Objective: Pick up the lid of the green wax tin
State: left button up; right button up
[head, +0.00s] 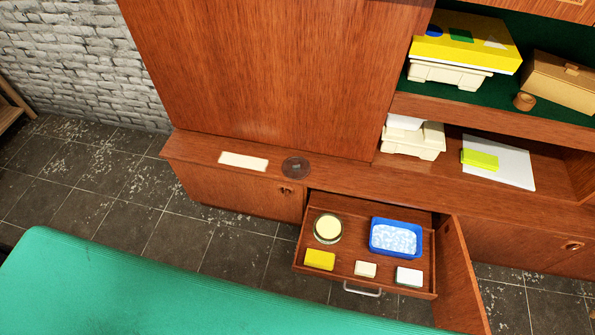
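A round open tin (328,228) with pale yellow wax inside and a dark greenish rim stands in the back left of the open drawer. A flat, dark brown disc (296,167) lies on the wooden ledge above the drawer. It looks like a tin lid, but I cannot tell for sure that it belongs to this tin. Neither of my grippers is in view.
The pulled-out drawer (341,268) also holds a blue tray (396,238), a yellow block (320,260) and small pale blocks. A cream card (243,161) lies left of the disc. An open door (459,275) stands right of the drawer. A green surface (150,290) fills the front left.

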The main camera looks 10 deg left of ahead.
aim_at(295, 167)
jog(key=i+j+z, duration=0.25)
jog(key=j, duration=0.75)
jog(key=k+j+z, duration=0.1)
jog(key=j+z, duration=0.15)
jog(key=j, duration=0.75)
jog(key=z, duration=1.15)
